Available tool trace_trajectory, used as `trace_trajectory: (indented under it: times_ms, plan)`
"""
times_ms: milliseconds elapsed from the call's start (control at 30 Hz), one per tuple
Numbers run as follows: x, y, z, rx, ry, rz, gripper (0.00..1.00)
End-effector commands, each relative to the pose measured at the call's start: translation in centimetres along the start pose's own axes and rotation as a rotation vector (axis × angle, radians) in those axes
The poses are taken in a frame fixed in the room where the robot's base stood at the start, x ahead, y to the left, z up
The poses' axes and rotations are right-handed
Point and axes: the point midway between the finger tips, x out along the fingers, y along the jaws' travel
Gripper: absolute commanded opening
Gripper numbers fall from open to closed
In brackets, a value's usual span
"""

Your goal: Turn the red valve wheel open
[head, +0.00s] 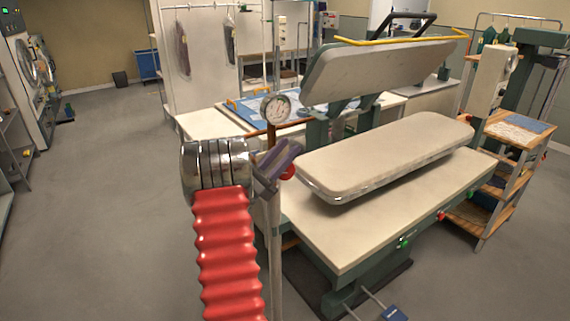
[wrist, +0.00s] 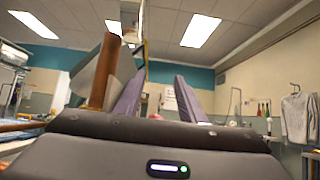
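The red valve wheel (head: 288,173) shows in the head view as a small red patch, mostly hidden behind my gripper's fingers. It is beside the upright pipe at the near left corner of the pressing table. My gripper (head: 286,152) has purple fingers and is right in front of the wheel in this view; I cannot tell whether they touch. In the wrist view my gripper (wrist: 160,80) has its two purple fingers apart, with a gap between them and nothing clearly held. The wheel cannot be made out surely there.
A round gauge (head: 275,108) stands just above my gripper. A copper pipe (wrist: 103,72) rises close to the left finger in the wrist view. The pressing table (head: 345,245) with its padded board (head: 385,155) lies to the right. Open floor (head: 100,210) is on the left.

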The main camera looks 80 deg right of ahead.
Motion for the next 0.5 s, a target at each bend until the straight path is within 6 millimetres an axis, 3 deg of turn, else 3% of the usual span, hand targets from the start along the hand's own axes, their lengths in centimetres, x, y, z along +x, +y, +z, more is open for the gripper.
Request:
trace_trajectory:
  times_ms: [200,500]
  plan:
    - [1.6,0.0,2.1,0.001,0.000,0.000,0.37]
    - [1.9,0.0,2.5,-0.002,0.000,0.001,0.37]
